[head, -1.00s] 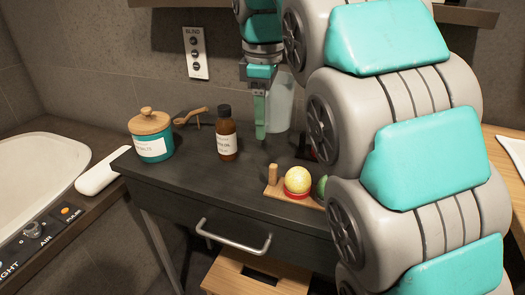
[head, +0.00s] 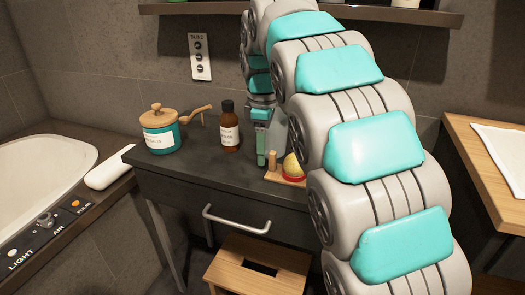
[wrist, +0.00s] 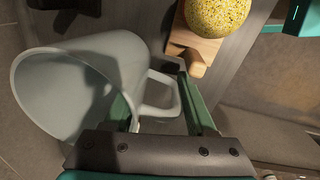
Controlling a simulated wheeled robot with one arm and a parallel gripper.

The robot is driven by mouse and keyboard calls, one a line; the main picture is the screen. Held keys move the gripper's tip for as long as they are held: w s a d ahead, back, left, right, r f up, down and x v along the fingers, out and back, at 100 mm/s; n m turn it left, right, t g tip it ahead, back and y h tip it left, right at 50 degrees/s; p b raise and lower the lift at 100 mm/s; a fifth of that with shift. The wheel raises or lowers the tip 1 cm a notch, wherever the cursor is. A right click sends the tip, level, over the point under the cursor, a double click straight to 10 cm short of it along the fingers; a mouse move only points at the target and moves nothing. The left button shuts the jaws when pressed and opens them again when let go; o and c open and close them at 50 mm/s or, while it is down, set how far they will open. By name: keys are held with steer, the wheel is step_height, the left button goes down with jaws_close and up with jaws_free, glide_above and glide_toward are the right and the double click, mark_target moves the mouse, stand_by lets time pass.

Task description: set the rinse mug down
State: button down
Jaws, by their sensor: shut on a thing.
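The rinse mug is pale grey-green. In the head view the mug (head: 280,126) shows just behind and right of my gripper (head: 261,160), partly hidden by my arm. In the wrist view the mug (wrist: 120,60) is at the left, its open mouth facing left and its handle toward the right. My gripper (wrist: 158,95) has its two green fingers on either side of the handle and is shut on it. The mug is over the dark vanity top (head: 200,175); I cannot tell whether its base touches.
A yellow ball on a wooden board (head: 272,177) is close right of my gripper. A brown bottle (head: 229,128) and a teal jar with wooden lid (head: 160,130) stand left. A wooden stool (head: 255,268) is below the drawer. The front left top is clear.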

steer(key=shift+c, duration=1)
jaws_free()
